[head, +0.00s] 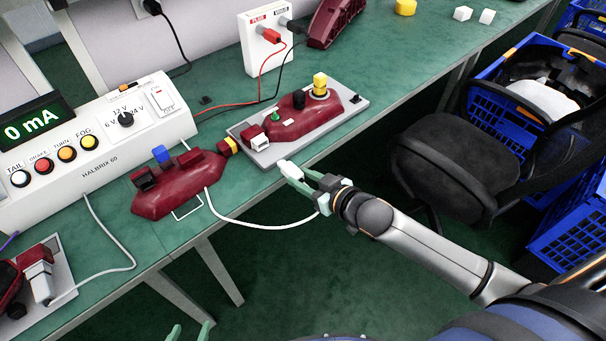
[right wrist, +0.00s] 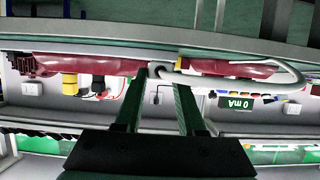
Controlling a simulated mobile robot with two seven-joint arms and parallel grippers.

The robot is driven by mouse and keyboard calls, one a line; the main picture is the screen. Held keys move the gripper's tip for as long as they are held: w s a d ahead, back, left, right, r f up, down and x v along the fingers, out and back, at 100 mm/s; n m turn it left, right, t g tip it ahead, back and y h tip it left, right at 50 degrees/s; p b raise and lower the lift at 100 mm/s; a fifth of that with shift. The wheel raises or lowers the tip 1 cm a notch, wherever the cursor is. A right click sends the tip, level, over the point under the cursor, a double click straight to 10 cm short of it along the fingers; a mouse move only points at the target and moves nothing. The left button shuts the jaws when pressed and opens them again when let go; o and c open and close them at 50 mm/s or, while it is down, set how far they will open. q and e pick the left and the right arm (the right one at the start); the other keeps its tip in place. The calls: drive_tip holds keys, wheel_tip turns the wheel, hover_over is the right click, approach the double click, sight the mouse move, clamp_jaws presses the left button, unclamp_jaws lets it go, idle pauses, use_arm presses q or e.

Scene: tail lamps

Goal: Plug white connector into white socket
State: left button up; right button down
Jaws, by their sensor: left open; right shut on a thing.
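My right gripper (head: 300,177) is shut on the white connector (head: 289,168), which sticks out past the fingertips toward the grey plate (head: 345,118). The connector shows only partly in the right wrist view (right wrist: 160,72). The white socket (head: 259,141) sits at the near left end of the plate, beside a dark red lamp (head: 305,118). The connector is apart from the socket, in front of the plate's near edge. A white cable (head: 250,224) loops between the gripper and another red lamp (head: 178,188). My left gripper (head: 190,332) is open and empty at the bottom edge, fingertips only.
A HALBRIX tester (head: 95,150) stands at the left, its display (head: 35,127) reading 0 mA. A white box (head: 262,42) with red and black leads stands behind the plate. A black chair (head: 455,150) and blue crates (head: 505,85) are at the right.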

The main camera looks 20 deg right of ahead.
sight(286, 163)
use_arm(q)
drive_tip(key=shift+r, duration=0.1)
use_arm(e)
drive_tip(key=shift+r+p, duration=0.1)
drive_tip(key=shift+p, duration=0.3)
drive_tip(key=shift+w, duration=0.25)
drive_tip(key=w, duration=0.1)
drive_tip(key=w+a, duration=0.1)
drive_tip(key=shift+w, duration=0.3)
drive_tip(key=shift+w+a+b, duration=0.3)
drive_tip(key=shift+w+b, duration=0.05)
drive_tip(key=shift+w, duration=0.3)
drive_tip(key=shift+w+a, duration=0.1)
drive_tip(key=shift+w, duration=0.35)
use_arm(q)
drive_tip(key=shift+d, duration=0.1)
drive_tip(key=shift+a+r+p, duration=0.2)
drive_tip(key=shift+p, duration=0.1)
